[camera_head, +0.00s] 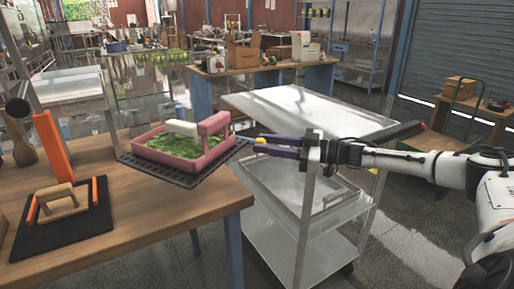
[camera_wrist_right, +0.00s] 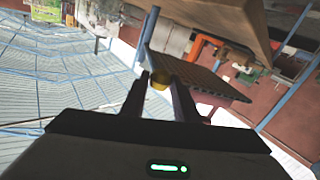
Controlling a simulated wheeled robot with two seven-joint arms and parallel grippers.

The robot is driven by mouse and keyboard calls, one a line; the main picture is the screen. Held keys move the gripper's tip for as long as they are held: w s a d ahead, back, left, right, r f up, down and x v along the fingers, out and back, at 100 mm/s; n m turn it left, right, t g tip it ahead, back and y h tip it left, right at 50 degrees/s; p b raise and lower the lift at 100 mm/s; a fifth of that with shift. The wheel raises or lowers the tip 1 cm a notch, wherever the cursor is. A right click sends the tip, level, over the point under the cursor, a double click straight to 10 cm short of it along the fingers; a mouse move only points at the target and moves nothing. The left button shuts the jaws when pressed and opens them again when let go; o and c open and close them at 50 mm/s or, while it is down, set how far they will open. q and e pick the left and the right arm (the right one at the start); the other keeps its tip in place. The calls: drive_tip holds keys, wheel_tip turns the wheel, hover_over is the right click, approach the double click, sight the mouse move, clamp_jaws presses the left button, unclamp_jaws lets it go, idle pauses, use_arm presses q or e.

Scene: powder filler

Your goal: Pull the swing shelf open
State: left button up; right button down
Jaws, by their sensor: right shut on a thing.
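The swing shelf is a black perforated plate (camera_head: 193,178) at the wooden table's right edge. It shows in the right wrist view (camera_wrist_right: 207,75) just beyond the fingers. A yellow knob (camera_head: 261,141) sits at its right end. A pink tray (camera_head: 165,158) with green contents and a pink-and-white bar across it rests on the shelf. My right gripper (camera_head: 266,146) reaches in from the right and is shut on the yellow knob, which shows between the fingertips (camera_wrist_right: 160,80). My left gripper is not in view.
A metal cart (camera_head: 310,245) stands under my right forearm, close to the table's right side. The wooden table (camera_head: 150,240) holds a black mat (camera_head: 65,228) with a small wooden piece and orange bars. An orange upright (camera_head: 50,145) stands behind it.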

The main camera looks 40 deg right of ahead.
drive_tip(key=shift+w+r, duration=0.1)
drive_tip(key=shift+r, duration=0.1)
idle(0.3)
drive_tip(key=c, duration=1.4)
unclamp_jaws()
drive_tip(key=shift+f, duration=0.1)
wheel_tip(320, 180, up, 10)
drive_tip(key=shift+r, duration=0.1)
